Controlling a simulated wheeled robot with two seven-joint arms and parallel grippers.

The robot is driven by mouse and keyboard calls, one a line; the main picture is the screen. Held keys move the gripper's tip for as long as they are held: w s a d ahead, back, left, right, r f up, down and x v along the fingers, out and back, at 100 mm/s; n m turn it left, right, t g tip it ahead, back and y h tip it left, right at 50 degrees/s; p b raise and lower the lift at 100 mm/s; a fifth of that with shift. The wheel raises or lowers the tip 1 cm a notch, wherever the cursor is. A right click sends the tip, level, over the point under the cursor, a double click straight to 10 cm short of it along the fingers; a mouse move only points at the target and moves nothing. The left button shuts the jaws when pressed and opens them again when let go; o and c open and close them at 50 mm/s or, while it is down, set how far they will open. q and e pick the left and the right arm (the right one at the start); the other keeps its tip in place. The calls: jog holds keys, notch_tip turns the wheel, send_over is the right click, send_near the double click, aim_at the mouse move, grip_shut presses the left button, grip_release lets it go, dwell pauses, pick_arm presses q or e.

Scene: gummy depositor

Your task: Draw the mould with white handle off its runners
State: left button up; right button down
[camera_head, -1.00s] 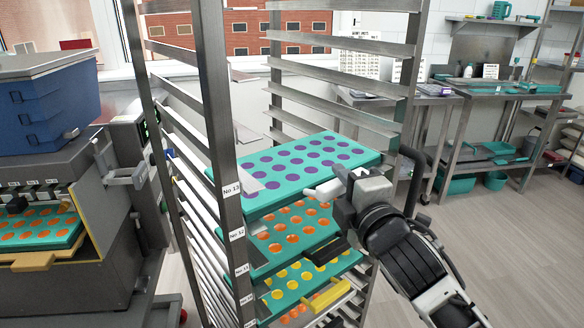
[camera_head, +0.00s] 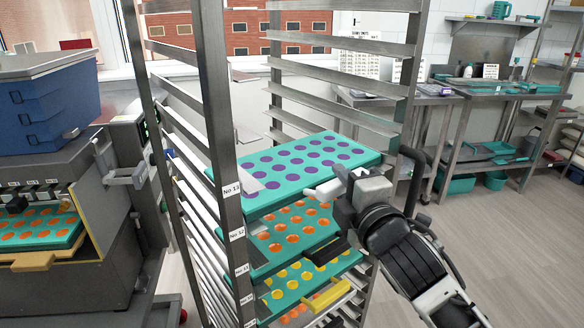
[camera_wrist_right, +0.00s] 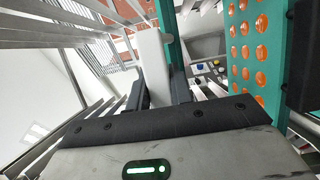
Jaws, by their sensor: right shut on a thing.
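The mould with the white handle (camera_head: 290,147) is a teal tray with purple-filled cavities. It lies on the highest occupied runners of the rack, near the label No 13. Its white handle (camera_head: 320,191) points toward the front. My right gripper (camera_head: 336,187) is shut on this handle. In the right wrist view the white handle (camera_wrist_right: 153,68) sits between my two dark fingers, against the teal mould edge. The mould's front edge is partly hidden by my gripper. My left gripper is not in view.
The metal rack (camera_head: 228,130) has posts close on both sides. Below are a mould with a black handle (camera_head: 327,251) and orange cavities, and one with a yellow handle (camera_head: 330,296). The depositor (camera_head: 75,195) stands at left. Open floor (camera_head: 510,250) lies at right.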

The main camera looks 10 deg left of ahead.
jog(key=shift+d+r, duration=0.1)
jog(key=shift+s+d+p, duration=0.2)
jog(key=shift+p, duration=0.1)
jog(key=s+d+p, duration=0.3)
jog(key=s+d, duration=0.4)
jog(key=d, duration=0.1)
jog(key=shift+s+d+r+p, duration=0.15)
jog(key=shift+d+p, duration=0.2)
jog(key=shift+p, duration=0.05)
dwell(0.3)
